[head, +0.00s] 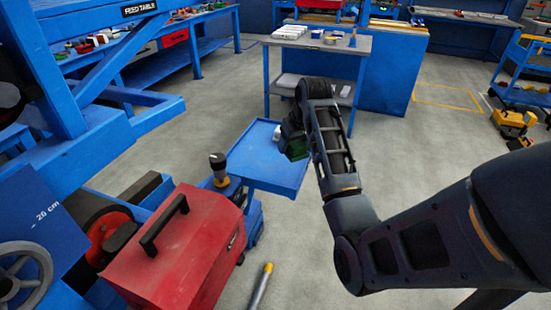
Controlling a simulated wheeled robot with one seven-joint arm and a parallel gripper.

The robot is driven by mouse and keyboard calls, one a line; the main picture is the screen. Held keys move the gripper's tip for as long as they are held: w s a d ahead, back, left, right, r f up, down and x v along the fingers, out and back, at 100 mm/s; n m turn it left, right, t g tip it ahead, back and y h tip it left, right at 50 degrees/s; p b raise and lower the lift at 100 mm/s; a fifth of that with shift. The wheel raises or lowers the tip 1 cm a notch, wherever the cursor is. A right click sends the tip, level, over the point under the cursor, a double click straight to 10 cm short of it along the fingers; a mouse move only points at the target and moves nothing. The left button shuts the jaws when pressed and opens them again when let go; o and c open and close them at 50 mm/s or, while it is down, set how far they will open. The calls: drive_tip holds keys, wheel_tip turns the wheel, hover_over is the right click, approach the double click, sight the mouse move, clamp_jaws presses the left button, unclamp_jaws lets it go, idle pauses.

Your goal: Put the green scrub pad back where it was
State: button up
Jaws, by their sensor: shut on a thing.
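My gripper (283,134) is at the end of my dark arm, which reaches in from the right. It is seen from behind, above the right part of a blue tray top. A dark green piece (296,149), which looks like the green scrub pad, shows at my gripper, and the jaws are shut on it. The wrist hides part of it, and its full outline cannot be made out. A small pale patch shows at the gripper's left side.
The blue tray top (250,160) looks bare. A grey-topped table (330,44) with white packs stands behind. A red toolbox (180,255) and a yellow-tipped rod (262,285) are in front. A blue feed table frame (90,100) fills the left.

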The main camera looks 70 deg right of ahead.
hover_over(275, 164)
drive_tip(key=s+a, duration=0.1)
wheel_tip(275, 164, down, 3)
drive_tip(key=shift+s+r, duration=0.1)
drive_tip(key=shift+s, duration=0.05)
drive_tip(key=shift+f+p, duration=0.35)
drive_tip(key=shift+f, duration=1.8)
drive_tip(key=shift+f, duration=0.1)
drive_tip(key=o, duration=1)
drive_tip(key=v, duration=1.2)
